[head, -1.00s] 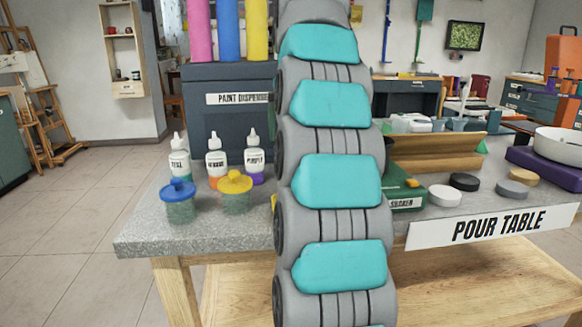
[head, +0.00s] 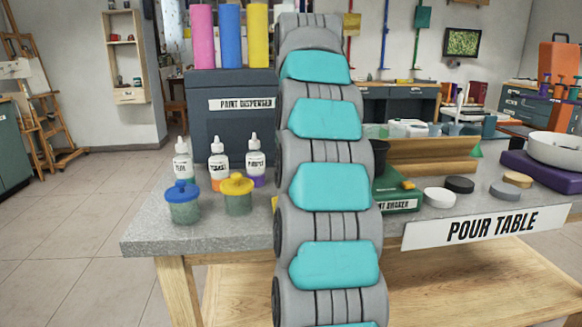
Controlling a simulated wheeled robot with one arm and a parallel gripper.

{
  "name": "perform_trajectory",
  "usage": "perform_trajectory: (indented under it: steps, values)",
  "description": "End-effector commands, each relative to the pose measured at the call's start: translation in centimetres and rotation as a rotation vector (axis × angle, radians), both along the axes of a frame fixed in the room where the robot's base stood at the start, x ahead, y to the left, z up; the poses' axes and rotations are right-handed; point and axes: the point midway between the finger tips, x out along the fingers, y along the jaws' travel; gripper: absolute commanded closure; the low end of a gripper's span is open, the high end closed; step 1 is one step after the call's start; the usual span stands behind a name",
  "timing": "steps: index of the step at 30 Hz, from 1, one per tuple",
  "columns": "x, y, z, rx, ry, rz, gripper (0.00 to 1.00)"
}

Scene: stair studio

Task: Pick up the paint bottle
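Three white dropper paint bottles stand upright in a row on the left part of the grey speckled table (head: 150,232). The left bottle (head: 182,166) has a teal base, the middle bottle (head: 219,166) an orange base, and the right bottle (head: 256,167) a purple base. Their labels are small; the right one seems to read PURPLE. My grey and teal arm rises through the middle of the view, to the right of the bottles. My gripper does not show, so its state and what it holds are hidden.
Two jars, blue-lidded (head: 183,206) and yellow-lidded (head: 238,204), stand in front of the bottles. The paint dispenser (head: 233,130) stands behind them. Right of my arm are a green shaker (head: 397,199), several round pucks and a white bowl (head: 556,148). The table's left front corner is clear.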

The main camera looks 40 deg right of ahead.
Motion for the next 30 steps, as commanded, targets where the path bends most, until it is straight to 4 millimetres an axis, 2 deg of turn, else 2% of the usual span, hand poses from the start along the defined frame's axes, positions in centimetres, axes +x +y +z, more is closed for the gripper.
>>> perform_trajectory:
  steps: [1,8,30]
  values:
    - [0.01,0.00,0.00,0.000,0.000,0.000,0.74]
    - [0.00,0.00,0.01,0.000,0.000,0.000,1.00]
    - [-0.29,0.31,0.41,-0.001,-0.001,0.001,1.00]
